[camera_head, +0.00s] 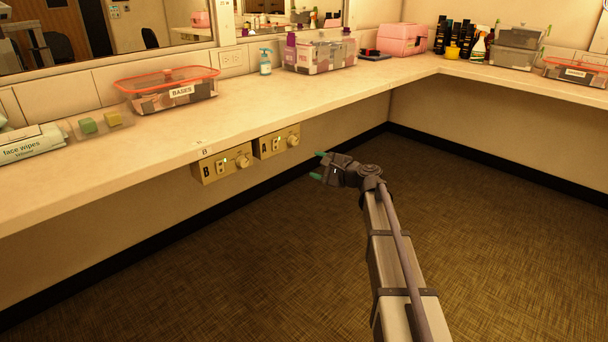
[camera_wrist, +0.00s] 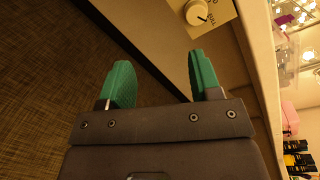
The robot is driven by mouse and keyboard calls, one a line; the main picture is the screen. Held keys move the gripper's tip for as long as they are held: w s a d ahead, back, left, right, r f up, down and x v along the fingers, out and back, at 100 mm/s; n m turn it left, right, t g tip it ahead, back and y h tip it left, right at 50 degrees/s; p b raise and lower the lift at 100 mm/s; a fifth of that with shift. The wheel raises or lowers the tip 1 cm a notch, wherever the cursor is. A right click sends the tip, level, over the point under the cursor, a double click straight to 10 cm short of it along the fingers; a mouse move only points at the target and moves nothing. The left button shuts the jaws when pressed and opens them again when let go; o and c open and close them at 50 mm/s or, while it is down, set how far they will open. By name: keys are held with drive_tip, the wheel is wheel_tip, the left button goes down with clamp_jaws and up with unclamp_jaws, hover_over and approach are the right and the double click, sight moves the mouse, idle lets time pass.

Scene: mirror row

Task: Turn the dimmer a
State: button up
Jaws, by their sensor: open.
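Dimmer A is a brass plate (camera_head: 276,142) with a round cream knob (camera_head: 293,140) at its right, mounted under the front edge of the counter. In the wrist view a cream knob (camera_wrist: 197,12) with a dark pointer mark sits on a plate at the top, beyond the fingertips. Which plate this is cannot be read there. My gripper (camera_head: 317,166) has green fingers, open and empty, to the right of plate A and apart from it. In the wrist view my gripper (camera_wrist: 158,75) shows a wide gap between its fingers.
A matching plate marked B (camera_head: 222,166) with its own knob (camera_head: 243,160) is just left of A. The counter (camera_head: 240,105) overhangs both plates and carries a bases box (camera_head: 170,101) and bottles. The floor (camera_head: 260,260) below is clear.

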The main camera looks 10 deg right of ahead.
sight(296, 142)
drive_tip(key=w+a+r+m, duration=0.1)
drive_tip(key=w, duration=0.2)
drive_tip(key=w+a+r+m+t, duration=0.1)
drive_tip(key=w+a, duration=0.1)
drive_tip(key=w, duration=0.1)
drive_tip(key=w+a+r+m+t, duration=0.1)
drive_tip(key=w, duration=0.3)
drive_tip(key=shift+w+a+m+h, duration=0.1)
drive_tip(key=shift+a+m+h, duration=0.2)
drive_tip(key=shift+a+m, duration=0.1)
drive_tip(key=shift+c, duration=0.4)
drive_tip(key=c, duration=0.9)
drive_tip(key=shift+o, duration=0.2)
